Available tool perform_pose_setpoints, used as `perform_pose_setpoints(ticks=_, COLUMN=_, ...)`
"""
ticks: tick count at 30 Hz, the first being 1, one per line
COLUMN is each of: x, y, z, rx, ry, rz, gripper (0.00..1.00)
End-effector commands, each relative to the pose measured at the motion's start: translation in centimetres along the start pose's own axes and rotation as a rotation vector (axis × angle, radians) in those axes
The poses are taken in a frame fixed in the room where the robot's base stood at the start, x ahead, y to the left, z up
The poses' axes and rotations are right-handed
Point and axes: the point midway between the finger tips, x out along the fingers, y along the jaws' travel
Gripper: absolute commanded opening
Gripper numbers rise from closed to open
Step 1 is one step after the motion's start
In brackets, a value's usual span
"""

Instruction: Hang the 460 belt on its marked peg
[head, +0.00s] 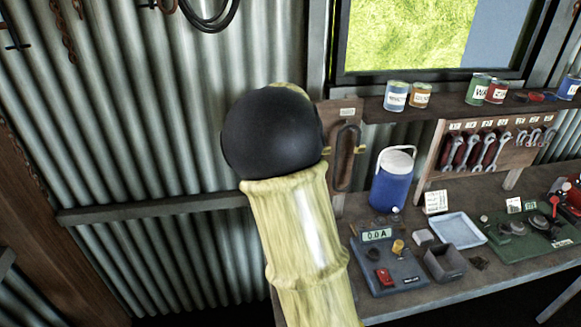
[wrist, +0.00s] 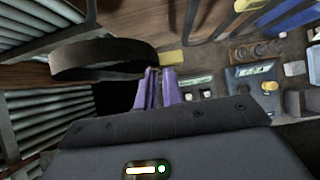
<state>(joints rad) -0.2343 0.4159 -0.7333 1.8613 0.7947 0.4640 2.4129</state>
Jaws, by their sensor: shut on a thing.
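In the wrist view, my gripper (wrist: 160,74) has its two purple fingers close together, shut on a wide dark belt (wrist: 105,54). The belt forms an open loop reaching left from the fingertips. A small yellow piece (wrist: 172,59) lies just beyond the fingertips; I cannot tell whether it is a peg. In the head view, a narrow dark loop (head: 339,168) stands upright against a brown board (head: 328,112) with a small pale label; I cannot tell whether it is the held belt. My arm hides the gripper there.
A wrench rack (head: 440,152) stands behind. Paint cans (head: 396,97) line the window shelf. Corrugated wall lies left.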

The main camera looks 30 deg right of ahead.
Motion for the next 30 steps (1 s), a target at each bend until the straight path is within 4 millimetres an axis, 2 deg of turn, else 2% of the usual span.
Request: perform_pose_setpoints(ticks=30, x=3.2, y=-0.1, z=3.6, rx=0.001, ry=0.002, rz=-0.001, gripper=0.0)
